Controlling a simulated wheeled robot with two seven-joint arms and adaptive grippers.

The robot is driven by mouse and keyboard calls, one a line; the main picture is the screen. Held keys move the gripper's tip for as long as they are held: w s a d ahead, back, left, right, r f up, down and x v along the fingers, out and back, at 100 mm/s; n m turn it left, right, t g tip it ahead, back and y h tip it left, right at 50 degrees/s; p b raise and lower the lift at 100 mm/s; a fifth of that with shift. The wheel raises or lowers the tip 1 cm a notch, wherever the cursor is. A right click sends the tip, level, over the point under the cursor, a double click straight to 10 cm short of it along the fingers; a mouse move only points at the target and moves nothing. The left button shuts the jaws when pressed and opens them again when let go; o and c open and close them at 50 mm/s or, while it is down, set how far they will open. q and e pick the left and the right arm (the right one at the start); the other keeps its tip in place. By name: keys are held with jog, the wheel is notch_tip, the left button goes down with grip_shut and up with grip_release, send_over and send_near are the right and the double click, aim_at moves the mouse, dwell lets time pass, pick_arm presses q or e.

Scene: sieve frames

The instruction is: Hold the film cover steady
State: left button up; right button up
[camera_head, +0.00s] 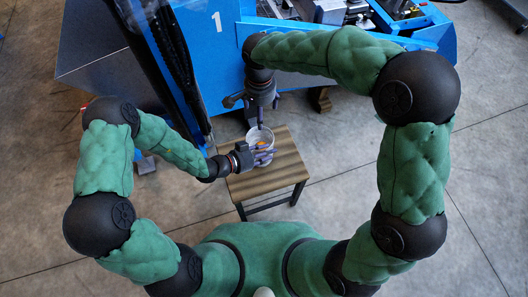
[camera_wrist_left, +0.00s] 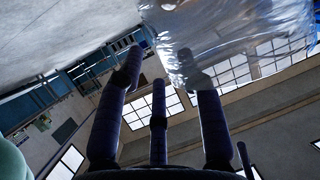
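A pale round container (camera_head: 252,134) stands on the small wooden table, with something orange showing inside. Clear, shiny film (camera_wrist_left: 240,40) fills the upper right of the left wrist view; I take it for the film cover. My left gripper (camera_head: 266,154) comes in from the left at the container's near side. In the left wrist view its dark fingers (camera_wrist_left: 160,85) are extended and spread apart, and the right finger overlaps the film; contact is unclear. My right gripper (camera_head: 260,122) points down at the container's far side. Its fingers are too small to read.
The wooden table (camera_head: 237,185) has bare top to the right and in front of the container. A blue machine (camera_head: 222,80) marked 1 stands close behind it. Concrete floor (camera_head: 350,150) lies open to the right.

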pick_arm(q)
jog(key=v, duration=1.2)
jog(key=shift+f, duration=0.1)
